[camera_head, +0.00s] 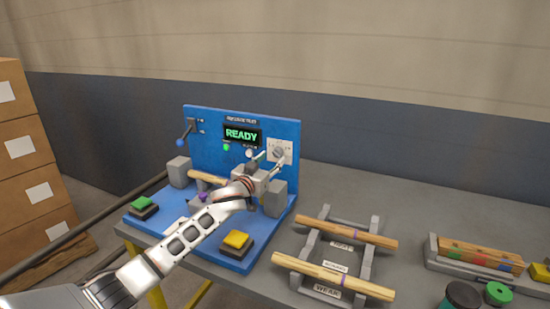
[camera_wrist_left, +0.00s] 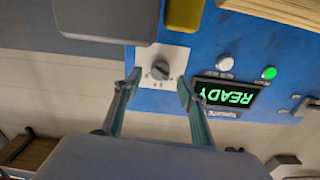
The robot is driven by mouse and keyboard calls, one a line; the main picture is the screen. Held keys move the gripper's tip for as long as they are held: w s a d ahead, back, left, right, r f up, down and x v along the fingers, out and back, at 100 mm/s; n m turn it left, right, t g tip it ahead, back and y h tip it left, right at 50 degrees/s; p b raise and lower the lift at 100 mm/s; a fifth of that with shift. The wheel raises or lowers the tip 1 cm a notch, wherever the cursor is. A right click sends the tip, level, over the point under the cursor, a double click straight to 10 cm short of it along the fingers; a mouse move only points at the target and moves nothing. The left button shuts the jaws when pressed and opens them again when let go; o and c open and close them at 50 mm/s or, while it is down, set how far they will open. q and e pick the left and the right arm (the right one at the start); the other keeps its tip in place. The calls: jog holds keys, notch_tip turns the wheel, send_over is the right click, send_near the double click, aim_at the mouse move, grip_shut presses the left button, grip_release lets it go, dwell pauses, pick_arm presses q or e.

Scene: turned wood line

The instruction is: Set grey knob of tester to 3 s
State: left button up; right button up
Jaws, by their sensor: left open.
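The blue tester (camera_head: 172,145) stands on the table, its display lit green with "READY". Its grey knob (camera_head: 279,151) sits on a white dial plate at the upper right of the panel. In the left wrist view the grey knob (camera_wrist_left: 160,70) shows between and just beyond the fingertips. My left gripper (camera_head: 271,162) is open and empty in front of the dial, with one finger to each side of the knob and no visible contact. The dial marks are too small to read. My right gripper is not in view.
A wooden rod (camera_head: 205,177) lies behind my left arm between grey blocks. A green button (camera_head: 143,204) and a yellow button (camera_head: 237,240) sit on the tester's base. A grey rack (camera_head: 325,213) with two rods stands to the right. Boxes (camera_head: 30,150) are stacked at left.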

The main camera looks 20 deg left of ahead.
aim_at(276, 155)
pick_arm(q)
jog(key=shift+w+d, duration=0.1)
jog(key=shift+w, duration=1.55)
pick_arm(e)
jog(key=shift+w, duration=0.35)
pick_arm(q)
jog(key=c, duration=1.1)
